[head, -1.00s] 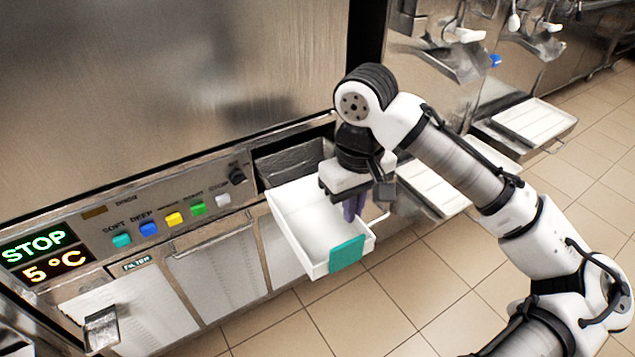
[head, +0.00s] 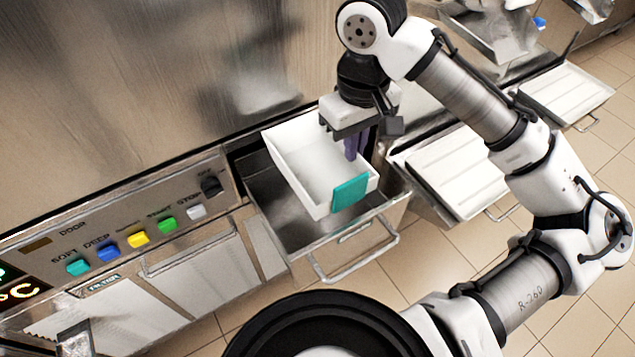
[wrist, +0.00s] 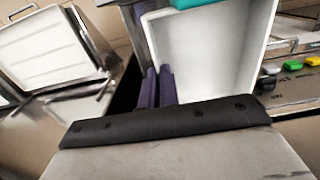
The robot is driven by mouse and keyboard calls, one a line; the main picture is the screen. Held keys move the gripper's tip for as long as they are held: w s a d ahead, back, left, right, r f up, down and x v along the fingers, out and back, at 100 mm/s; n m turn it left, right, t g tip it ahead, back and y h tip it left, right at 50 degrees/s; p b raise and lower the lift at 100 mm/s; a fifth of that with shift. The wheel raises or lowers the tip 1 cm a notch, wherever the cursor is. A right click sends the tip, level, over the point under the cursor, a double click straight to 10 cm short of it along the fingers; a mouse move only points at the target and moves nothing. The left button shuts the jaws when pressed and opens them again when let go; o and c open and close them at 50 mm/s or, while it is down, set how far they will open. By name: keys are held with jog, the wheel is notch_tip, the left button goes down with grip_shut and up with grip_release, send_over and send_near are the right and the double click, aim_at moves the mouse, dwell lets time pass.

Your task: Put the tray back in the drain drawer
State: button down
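The white tray (head: 300,158) with a teal front tab (head: 350,193) hangs tilted above the open metal drain drawer (head: 268,200). Its front end points toward the drawer's handle (head: 355,252). My gripper (head: 357,146) has its purple fingers at the tray's right side wall, closed on that wall. In the wrist view, the fingers (wrist: 158,88) sit close together along one edge of the tray (wrist: 210,55); the exact contact is partly hidden. The tray covers part of the drawer's inside.
A control panel with coloured buttons (head: 137,239) is left of the drawer. Another white tray in an open drawer (head: 455,170) is to the right, with a further one (head: 565,95) beyond. Tiled floor lies in front.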

aim_at(339, 148)
notch_tip(339, 148, down, 13)
jog(key=shift+s+f+b, duration=0.15)
jog(key=shift+b, duration=0.7)
jog(key=w, duration=0.1)
jog(key=w+a, duration=0.2)
jog(key=shift+w+a+f+p, duration=0.2)
jog(key=shift+a+f+p, duration=0.05)
jog(key=shift+f+p, duration=0.05)
jog(key=shift+f, duration=0.3)
jog(key=shift+f, duration=0.1)
jog(key=c, duration=1.6)
grip_release()
jog(key=shift+c, duration=0.2)
notch_tip(339, 148, up, 12)
jog(key=shift+r+p, duration=0.1)
jog(key=shift+p, duration=0.5)
